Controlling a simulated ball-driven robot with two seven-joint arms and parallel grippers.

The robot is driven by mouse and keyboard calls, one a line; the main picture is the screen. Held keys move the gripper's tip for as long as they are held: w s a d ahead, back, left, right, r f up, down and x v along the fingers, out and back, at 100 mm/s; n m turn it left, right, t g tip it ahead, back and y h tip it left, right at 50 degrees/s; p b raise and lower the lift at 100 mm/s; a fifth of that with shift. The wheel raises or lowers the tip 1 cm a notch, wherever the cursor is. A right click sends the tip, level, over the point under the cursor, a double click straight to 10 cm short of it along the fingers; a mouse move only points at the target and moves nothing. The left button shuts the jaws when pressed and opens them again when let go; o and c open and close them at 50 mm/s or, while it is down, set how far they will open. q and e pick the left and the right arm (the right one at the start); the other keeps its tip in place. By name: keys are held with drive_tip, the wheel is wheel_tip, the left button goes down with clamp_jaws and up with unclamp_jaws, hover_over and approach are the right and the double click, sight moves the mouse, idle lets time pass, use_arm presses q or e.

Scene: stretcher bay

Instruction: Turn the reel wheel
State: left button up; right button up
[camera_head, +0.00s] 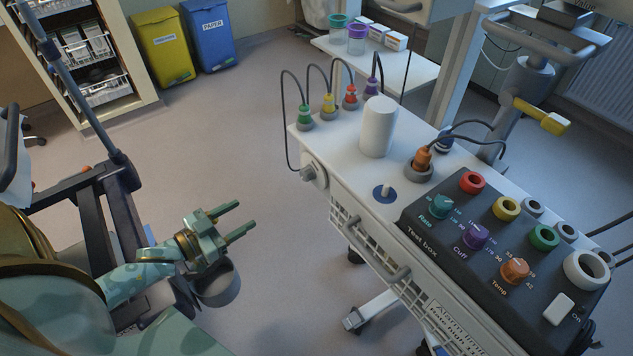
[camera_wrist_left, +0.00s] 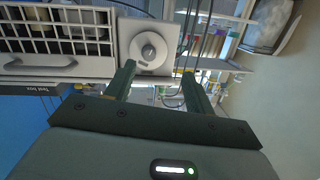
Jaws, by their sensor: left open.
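The reel wheel (camera_head: 310,173) is a small pale round knob on a square plate at the near left end of the white trolley's side. In the left wrist view the wheel (camera_wrist_left: 148,50) shows face-on, just beyond the fingertips and a little left of the middle between them. My left gripper (camera_head: 244,217) has two green fingers, spread and empty. It is left of the wheel and apart from it, over bare floor. In the left wrist view the gripper (camera_wrist_left: 158,72) points at the trolley's side. My right gripper does not show.
The trolley top (camera_head: 345,165) carries a white cylinder (camera_head: 379,127), cabled coloured plugs and a dark test box (camera_head: 490,255). A grey side handle (camera_head: 383,262) juts out to the right of the wheel. Dark stretcher rails (camera_head: 120,205) stand at left. Floor between is clear.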

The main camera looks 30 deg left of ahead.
sight(302, 175)
use_arm(q)
drive_tip(key=w+d+b, duration=0.1)
drive_tip(key=w+d, duration=0.1)
drive_tip(key=w, duration=0.3)
drive_tip(key=w+d+r+h+b, duration=0.1)
drive_tip(key=w+d+b, duration=0.1)
drive_tip(key=w, duration=0.3)
drive_tip(key=w+d+r+h+b, duration=0.1)
drive_tip(key=w+d, duration=0.1)
drive_tip(key=w, duration=0.3)
drive_tip(key=shift+w+d+r+m+t, duration=0.1)
drive_tip(key=shift+d+r+m+t, duration=0.2)
drive_tip(key=shift+d+m, duration=0.1)
drive_tip(key=shift+w+d+b, duration=0.2)
drive_tip(key=shift+w+b, duration=0.15)
drive_tip(key=shift+w, duration=0.2)
drive_tip(key=shift+r, duration=0.1)
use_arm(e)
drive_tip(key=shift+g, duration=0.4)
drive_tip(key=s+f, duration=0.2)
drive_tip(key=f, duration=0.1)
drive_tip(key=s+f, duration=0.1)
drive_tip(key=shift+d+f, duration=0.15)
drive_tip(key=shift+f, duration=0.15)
use_arm(q)
drive_tip(key=c, duration=1)
